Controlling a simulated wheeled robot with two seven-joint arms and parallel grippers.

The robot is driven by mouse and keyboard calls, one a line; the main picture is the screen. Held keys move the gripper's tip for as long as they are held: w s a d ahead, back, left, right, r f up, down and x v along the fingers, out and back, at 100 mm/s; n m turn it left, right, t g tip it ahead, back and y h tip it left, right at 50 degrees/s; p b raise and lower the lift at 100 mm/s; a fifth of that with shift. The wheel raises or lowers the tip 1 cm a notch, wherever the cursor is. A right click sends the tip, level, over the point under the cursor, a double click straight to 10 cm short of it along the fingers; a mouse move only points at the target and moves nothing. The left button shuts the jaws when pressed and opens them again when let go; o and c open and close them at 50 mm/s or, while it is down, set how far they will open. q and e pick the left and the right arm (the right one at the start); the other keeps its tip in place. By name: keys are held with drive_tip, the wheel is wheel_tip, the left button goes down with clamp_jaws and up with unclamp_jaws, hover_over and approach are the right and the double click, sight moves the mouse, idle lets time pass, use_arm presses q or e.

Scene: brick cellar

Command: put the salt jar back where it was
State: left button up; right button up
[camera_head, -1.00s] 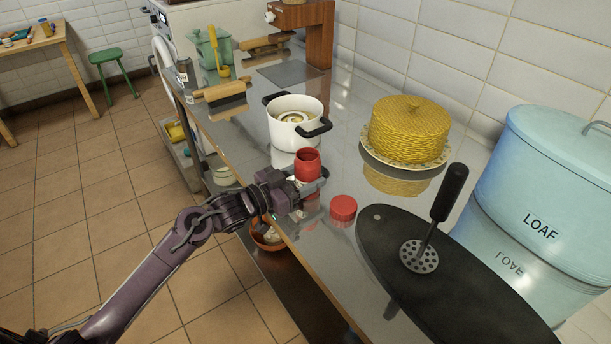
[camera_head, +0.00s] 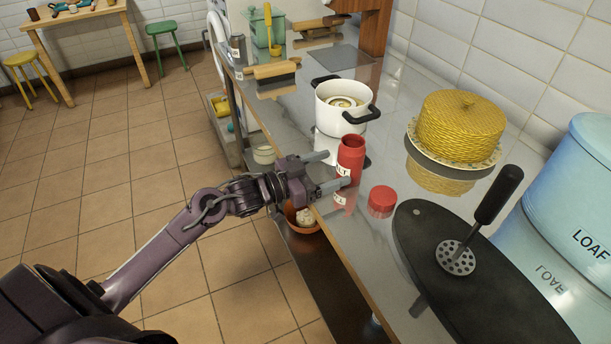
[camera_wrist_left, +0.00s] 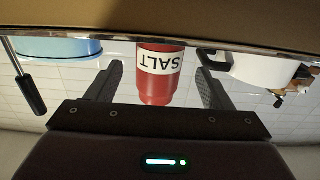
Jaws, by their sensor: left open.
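The salt jar (camera_head: 350,158) is red with a white label and stands upright on the shiny metal counter, near its front edge and just in front of the white pot. My left gripper (camera_head: 327,171) is open at the jar's left, its fingertips close to the jar. In the left wrist view the jar (camera_wrist_left: 158,85) appears upside down, with its SALT label, between the two spread fingers (camera_wrist_left: 158,68). I cannot tell whether a finger touches it. My right gripper is not in view.
A low red round piece (camera_head: 382,199) stands right of the jar. The white pot (camera_head: 340,106) is behind it. A black board (camera_head: 440,285) with a masher (camera_head: 457,257), a yellow cover (camera_head: 460,126) and a blue bin (camera_head: 585,190) stand to the right.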

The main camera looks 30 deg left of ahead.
use_arm(q)
drive_tip(key=v, duration=0.6)
drive_tip(key=shift+s+a, duration=0.2)
drive_tip(key=shift+s, duration=0.15)
